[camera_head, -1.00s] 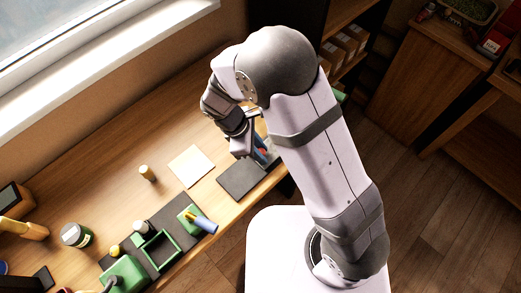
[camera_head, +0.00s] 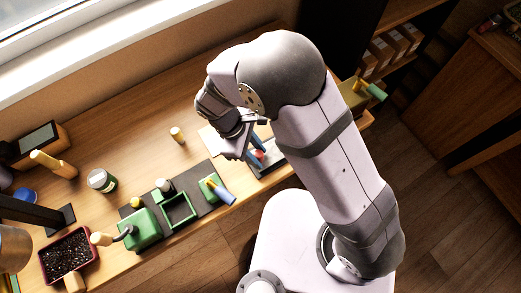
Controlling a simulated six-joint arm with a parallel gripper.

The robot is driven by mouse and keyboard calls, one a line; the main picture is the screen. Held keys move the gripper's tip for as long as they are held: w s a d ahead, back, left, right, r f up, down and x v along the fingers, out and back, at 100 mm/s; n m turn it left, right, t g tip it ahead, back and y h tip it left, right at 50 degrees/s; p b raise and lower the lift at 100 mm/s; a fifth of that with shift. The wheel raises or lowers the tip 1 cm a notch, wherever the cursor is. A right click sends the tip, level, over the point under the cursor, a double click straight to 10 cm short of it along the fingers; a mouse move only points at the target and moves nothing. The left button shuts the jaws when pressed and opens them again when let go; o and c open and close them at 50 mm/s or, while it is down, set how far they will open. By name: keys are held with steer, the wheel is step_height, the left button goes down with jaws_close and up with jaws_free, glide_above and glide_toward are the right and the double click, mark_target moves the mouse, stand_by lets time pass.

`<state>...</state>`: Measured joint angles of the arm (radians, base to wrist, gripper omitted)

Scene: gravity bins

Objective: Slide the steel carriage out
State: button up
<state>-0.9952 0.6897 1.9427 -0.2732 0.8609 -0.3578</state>
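My gripper (camera_head: 238,148) points down over the bench in the head view, beside a small fixture with blue and red parts (camera_head: 258,156). My wrist and forearm cover much of this spot. I cannot tell whether its fingers are open or shut, or whether they touch anything. A dark flat plate (camera_head: 270,168) lies beneath the blue and red parts, near the bench's front edge. I cannot pick out the steel carriage for certain; it may be among these partly hidden parts.
A pale sheet (camera_head: 208,135) and a small wooden peg (camera_head: 177,134) lie left of my gripper. Further left are a green open box (camera_head: 178,210), a green block (camera_head: 140,230), a jar (camera_head: 102,181) and a soil tray (camera_head: 68,255).

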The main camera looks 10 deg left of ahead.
steer(key=shift+o, duration=0.9)
steer(key=shift+s+a, duration=0.1)
steer(key=shift+s, duration=0.05)
steer(key=shift+r, duration=0.1)
steer(key=b+v, duration=0.2)
steer(key=v, duration=0.5)
steer(key=w+d+r+m+g+y, duration=0.15)
steer(key=w+d+m, duration=0.25)
steer(key=d+m, duration=0.65)
steer(key=s+d+r+m+t+y, duration=0.1)
steer(key=s+d+m+y, duration=0.2)
steer(key=d+m, duration=0.4)
steer(key=d, duration=0.8)
steer(key=shift+s+d, duration=0.15)
steer(key=shift+d, duration=0.25)
steer(key=shift+m+t, duration=0.25)
